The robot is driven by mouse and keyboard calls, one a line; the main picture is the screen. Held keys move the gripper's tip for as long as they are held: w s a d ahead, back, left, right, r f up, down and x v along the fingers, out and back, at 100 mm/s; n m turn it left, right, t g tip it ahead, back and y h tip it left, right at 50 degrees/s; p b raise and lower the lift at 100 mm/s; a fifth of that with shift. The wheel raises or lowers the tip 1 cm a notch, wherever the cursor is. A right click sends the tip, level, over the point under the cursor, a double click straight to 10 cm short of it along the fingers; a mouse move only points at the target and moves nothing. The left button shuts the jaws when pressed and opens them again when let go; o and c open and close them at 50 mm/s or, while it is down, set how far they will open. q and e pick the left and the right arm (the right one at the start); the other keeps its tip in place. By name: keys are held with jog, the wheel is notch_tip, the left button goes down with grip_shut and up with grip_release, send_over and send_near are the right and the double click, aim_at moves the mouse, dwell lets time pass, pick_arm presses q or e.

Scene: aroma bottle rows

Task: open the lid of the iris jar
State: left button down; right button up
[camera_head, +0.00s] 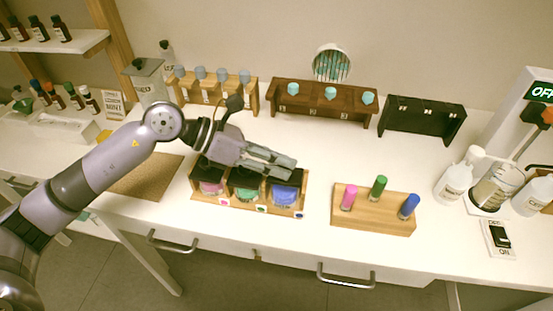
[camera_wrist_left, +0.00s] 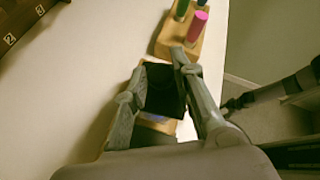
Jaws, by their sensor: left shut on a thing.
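A wooden rack (camera_head: 233,208) holds three small jars in a row, with pink, green and blue-violet contents. The blue-violet jar (camera_head: 284,198) is at the right end and looks like the iris one; its label is too small to read. My left gripper (camera_head: 292,168) reaches over the rack from the left, above this jar, and hides its top. In the left wrist view, its fingers (camera_wrist_left: 160,84) are closed on both sides of a black square lid (camera_wrist_left: 163,92). I cannot tell how far the lid is lifted. A dark arm-like shape with a forked tip, seemingly my right gripper (camera_wrist_left: 235,103), shows small in that view.
A wooden block (camera_head: 372,218) with pink, green and blue-capped vials stands right of the jars. Bottle racks (camera_head: 325,103) line the back. White bottles (camera_head: 459,178) and a switch (camera_head: 498,238) are at the right. The table's front edge is close.

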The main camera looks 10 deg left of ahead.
pick_arm(q)
jog(key=shift+w+r+n+g+p, duration=0.4)
jog(key=shift+w+n+g+p, duration=0.15)
jog(key=shift+w+n+g, duration=0.25)
pick_arm(e)
jog(key=shift+a+r, duration=0.1)
jog(key=shift+r, duration=0.65)
